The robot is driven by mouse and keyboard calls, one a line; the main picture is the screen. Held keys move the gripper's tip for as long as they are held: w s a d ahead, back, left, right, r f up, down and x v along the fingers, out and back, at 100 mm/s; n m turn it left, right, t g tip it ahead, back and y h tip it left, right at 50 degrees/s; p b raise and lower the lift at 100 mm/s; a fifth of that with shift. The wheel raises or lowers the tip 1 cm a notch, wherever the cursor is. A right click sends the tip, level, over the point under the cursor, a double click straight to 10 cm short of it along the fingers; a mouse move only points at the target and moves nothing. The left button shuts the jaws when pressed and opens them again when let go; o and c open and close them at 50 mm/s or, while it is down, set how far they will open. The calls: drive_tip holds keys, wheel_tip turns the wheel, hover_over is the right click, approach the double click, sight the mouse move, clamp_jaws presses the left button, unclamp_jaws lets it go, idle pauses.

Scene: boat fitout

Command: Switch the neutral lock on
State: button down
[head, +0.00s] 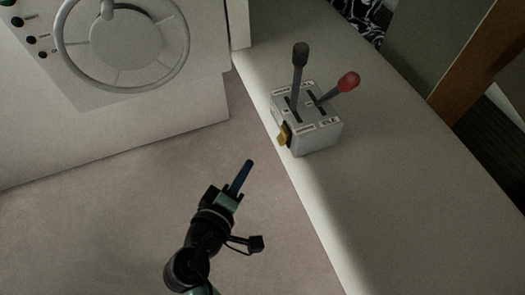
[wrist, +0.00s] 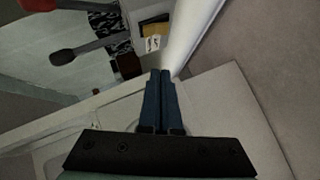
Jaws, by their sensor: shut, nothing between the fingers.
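A grey control box (head: 306,135) sits on the white ledge with a black-knobbed lever (head: 299,75) and a red-knobbed lever (head: 345,84) rising from its top slots. A small yellow switch (head: 283,134), seemingly the neutral lock, is on the box's left side. In the wrist view the yellow switch (wrist: 154,24) is near the top, beyond my fingertips, with a small white label below it. My gripper (head: 249,163) is shut and empty, apart from the box, to its lower left. In the wrist view my gripper's blue fingers (wrist: 161,72) are together. I cannot tell the switch's position.
The white ledge (head: 360,215) runs along the right side. A white console with a round wheel (head: 120,38) stands at the upper left. Brown wooden trim (head: 478,62) is at the upper right. The floor (head: 110,215) around my arm is clear.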

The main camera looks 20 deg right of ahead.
sight(279, 142)
drive_tip(key=shift+s+d+f+b+x, duration=0.15)
drive_tip(key=shift+s+d+x, duration=0.15)
drive_tip(key=shift+x, duration=1.8)
drive_tip(key=shift+s+d+f+b+x, duration=0.15)
drive_tip(key=shift+s+d+x, duration=0.2)
drive_tip(key=shift+x, duration=1.7)
drive_tip(key=shift+s+d+f+b+x, duration=0.1)
drive_tip(key=shift+s+d+f+x, duration=0.15)
drive_tip(key=shift+x, duration=1.85)
drive_tip(key=b, duration=0.2)
drive_tip(key=f+b, duration=0.1)
drive_tip(key=shift+d+f+n+t+h+b, duration=0.1)
drive_tip(key=shift+d+n+t+h+b, duration=0.1)
drive_tip(key=shift+n+t+h+b, duration=0.15)
drive_tip(key=shift+s+d+r+p, duration=0.1)
drive_tip(key=shift+r+p, duration=0.2)
drive_tip(key=shift+r, duration=0.1)
